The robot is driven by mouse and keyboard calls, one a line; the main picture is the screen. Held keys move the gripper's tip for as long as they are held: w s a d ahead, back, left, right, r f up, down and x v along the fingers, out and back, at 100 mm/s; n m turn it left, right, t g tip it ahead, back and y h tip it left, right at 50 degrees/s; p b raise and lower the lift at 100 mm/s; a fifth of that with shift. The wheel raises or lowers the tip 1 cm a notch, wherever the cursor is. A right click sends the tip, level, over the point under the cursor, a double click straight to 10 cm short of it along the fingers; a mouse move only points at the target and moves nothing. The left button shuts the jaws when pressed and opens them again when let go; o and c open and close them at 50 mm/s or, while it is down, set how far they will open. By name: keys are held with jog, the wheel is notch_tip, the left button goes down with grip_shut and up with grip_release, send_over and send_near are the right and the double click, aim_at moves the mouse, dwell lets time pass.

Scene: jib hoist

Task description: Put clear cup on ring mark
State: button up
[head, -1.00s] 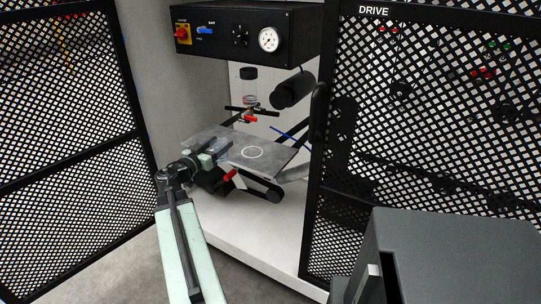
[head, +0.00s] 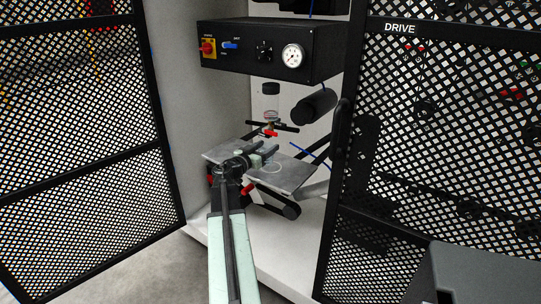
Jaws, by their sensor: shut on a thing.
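My gripper (head: 266,151) is at the end of my pale green arm, over the grey metal plate (head: 296,178). Its jaws are shut on the clear cup, which is see-through and hard to make out between them at this size. The ring mark (head: 271,167), a thin white circle, is on the plate just below and in front of the jaws in the picture. Part of the ring is hidden by the gripper. I cannot tell whether the cup touches the plate.
A red-handled valve part (head: 270,128) with a dark crossbar stands behind the plate. A black control box (head: 265,50) with a gauge is above. Mesh doors (head: 85,150) stand open at left and at right (head: 430,150). A dark grey box (head: 480,275) is at lower right.

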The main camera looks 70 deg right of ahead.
aim_at(270, 145)
jog(key=x, duration=0.3)
jog(key=shift+d+f, duration=0.15)
jog(key=shift+d, duration=0.25)
notch_tip(270, 145, down, 4)
jog(key=b, duration=0.4)
jog(key=shift+r, duration=0.25)
jog(key=shift+f, duration=0.1)
jog(key=o, duration=0.9)
jog(key=shift+f, duration=0.1)
jog(key=o, duration=0.4)
jog(key=shift+o, duration=0.2)
